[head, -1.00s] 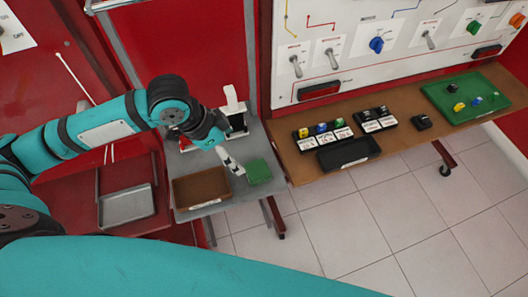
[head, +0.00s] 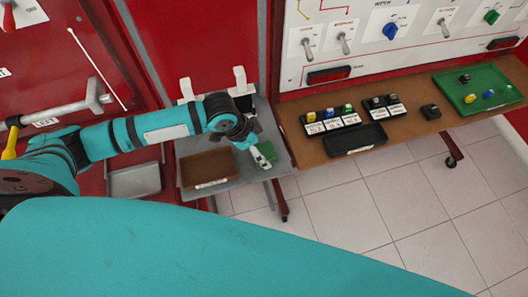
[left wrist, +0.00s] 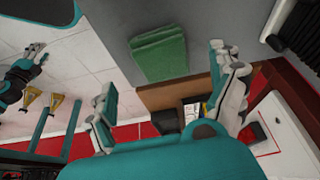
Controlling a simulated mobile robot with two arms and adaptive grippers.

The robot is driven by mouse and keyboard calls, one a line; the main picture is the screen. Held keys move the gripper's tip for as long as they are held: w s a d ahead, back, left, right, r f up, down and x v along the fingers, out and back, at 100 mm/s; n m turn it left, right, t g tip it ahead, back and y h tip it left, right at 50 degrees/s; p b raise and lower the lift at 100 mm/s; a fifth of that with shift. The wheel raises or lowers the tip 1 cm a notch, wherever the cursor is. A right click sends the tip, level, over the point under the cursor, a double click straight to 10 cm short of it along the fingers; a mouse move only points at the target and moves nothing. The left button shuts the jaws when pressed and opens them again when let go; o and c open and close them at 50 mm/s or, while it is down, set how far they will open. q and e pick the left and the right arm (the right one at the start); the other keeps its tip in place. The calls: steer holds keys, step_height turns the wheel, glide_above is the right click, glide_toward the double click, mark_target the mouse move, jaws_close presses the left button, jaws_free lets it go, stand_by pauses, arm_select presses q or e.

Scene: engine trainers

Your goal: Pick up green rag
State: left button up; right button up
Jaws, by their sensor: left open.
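The green rag (left wrist: 158,55) lies folded on the grey table top, near its edge, in the left wrist view. In the head view the rag (head: 272,152) is partly hidden behind my left gripper (head: 262,158). In the left wrist view my left gripper (left wrist: 162,72) is open and empty, with its fingers spread and the rag showing between and beyond them. It is close to the rag; I cannot tell whether it touches it. What looks like my right gripper (left wrist: 35,52) shows small at the left of the left wrist view, its jaw state unclear.
A brown tray (head: 208,181) sits left of the rag on the grey table (head: 240,188). To the right, a brown table (head: 408,128) holds labelled blocks, a black tray (head: 355,142) and a green tray (head: 446,86). A grey tray (head: 135,180) stands further left.

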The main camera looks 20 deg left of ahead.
mark_target(264, 152)
arm_select(q)
steer(key=x, duration=0.2)
steer(key=shift+w+f, duration=0.15)
steer(key=shift+f, duration=0.2)
steer(key=shift+w+d+f, duration=0.1)
steer(key=shift+f, duration=0.35)
steer(key=c, duration=1.2)
steer(key=shift+c, duration=0.2)
arm_select(e)
steer(key=shift+s+d+r, duration=0.15)
steer(key=shift+s+d, duration=0.05)
steer(key=shift+s, duration=0.55)
